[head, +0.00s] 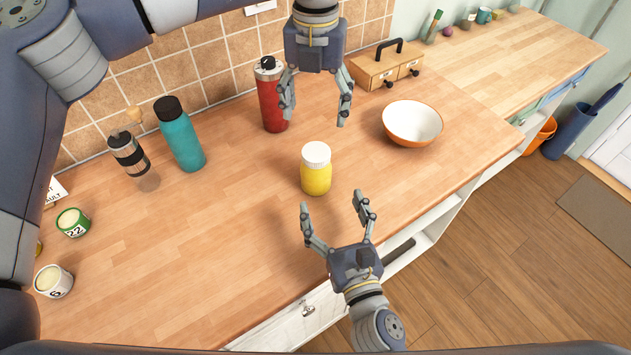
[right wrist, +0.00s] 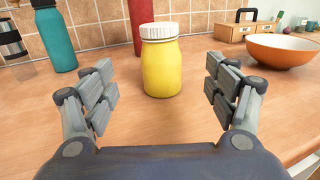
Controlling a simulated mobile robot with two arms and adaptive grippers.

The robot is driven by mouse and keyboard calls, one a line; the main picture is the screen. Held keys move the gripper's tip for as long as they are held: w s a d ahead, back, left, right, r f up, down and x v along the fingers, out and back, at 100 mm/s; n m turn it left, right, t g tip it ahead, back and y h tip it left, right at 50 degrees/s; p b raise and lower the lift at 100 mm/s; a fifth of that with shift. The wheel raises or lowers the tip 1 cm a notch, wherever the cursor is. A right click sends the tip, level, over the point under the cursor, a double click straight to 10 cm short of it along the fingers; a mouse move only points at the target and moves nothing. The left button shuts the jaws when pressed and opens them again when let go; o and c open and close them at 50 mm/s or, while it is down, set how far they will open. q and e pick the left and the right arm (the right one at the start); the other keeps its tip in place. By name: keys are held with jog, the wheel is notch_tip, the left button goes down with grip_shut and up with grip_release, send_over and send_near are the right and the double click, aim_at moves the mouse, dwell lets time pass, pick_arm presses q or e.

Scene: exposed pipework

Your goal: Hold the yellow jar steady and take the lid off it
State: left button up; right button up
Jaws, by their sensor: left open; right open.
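The yellow jar (head: 316,179) stands upright on the wooden counter (head: 235,235) with its white lid (head: 316,153) on. My left gripper (head: 316,108) is open and empty, fingers pointing down, above and behind the jar. My right gripper (head: 334,203) is open and empty in front of the jar, at the counter's front edge, fingers pointing toward it. In the right wrist view the jar (right wrist: 160,68) and its lid (right wrist: 159,31) show between and beyond the open fingers (right wrist: 163,92), not touching them.
A red bottle (head: 270,97) stands behind the jar to the left, near my left gripper. A white and orange bowl (head: 412,123) is to the right, a wooden drawer box (head: 385,66) behind it.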

aim_at(319, 181)
notch_tip(319, 181, down, 2)
jog(key=shift+f+b, duration=0.1)
jog(key=shift+b, duration=0.45)
pick_arm(q)
notch_tip(319, 181, down, 3)
jog(key=shift+r+b, duration=0.15)
jog(key=shift+b, duration=0.25)
pick_arm(e)
jog(key=shift+f, duration=0.3)
pick_arm(q)
jog(key=shift+s+r, duration=0.1)
jog(key=shift+s, duration=0.05)
pick_arm(e)
jog(key=shift+w+r, duration=0.1)
jog(key=shift+w, duration=0.25)
jog(key=x, duration=1.1)
jog(key=shift+w+a, duration=0.1)
